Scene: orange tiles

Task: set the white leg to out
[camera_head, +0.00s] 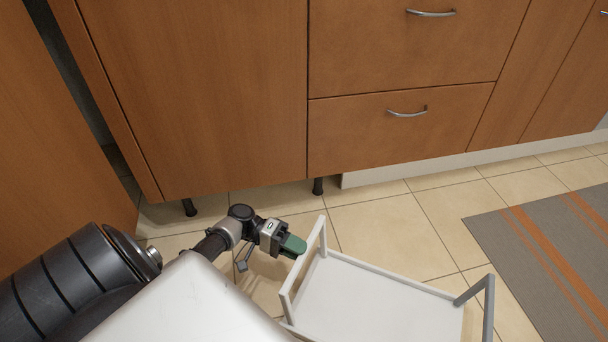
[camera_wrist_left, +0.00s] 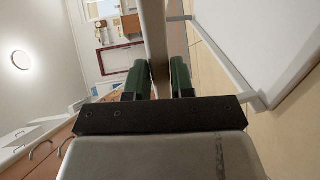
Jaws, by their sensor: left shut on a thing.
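The white leg (camera_head: 289,281) is a U-shaped frame standing up from the left end of a white tray-like panel (camera_head: 385,305) low over the tiled floor. My left gripper (camera_head: 299,247) has its green fingers at the leg's top bar. In the left wrist view the bar (camera_wrist_left: 154,45) runs between the two green fingers (camera_wrist_left: 160,80), and they are shut on it. The panel also shows at the right of the wrist view (camera_wrist_left: 265,45). The panel's near edge is cut off in the head view. My right gripper is not in view.
A grey leg (camera_head: 489,300) stands up at the panel's right end. Brown cabinets with drawers (camera_head: 400,125) stand behind, on short black feet. A grey rug with orange stripes (camera_head: 530,255) lies at the right. Bare tiles (camera_head: 400,225) lie between panel and cabinets.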

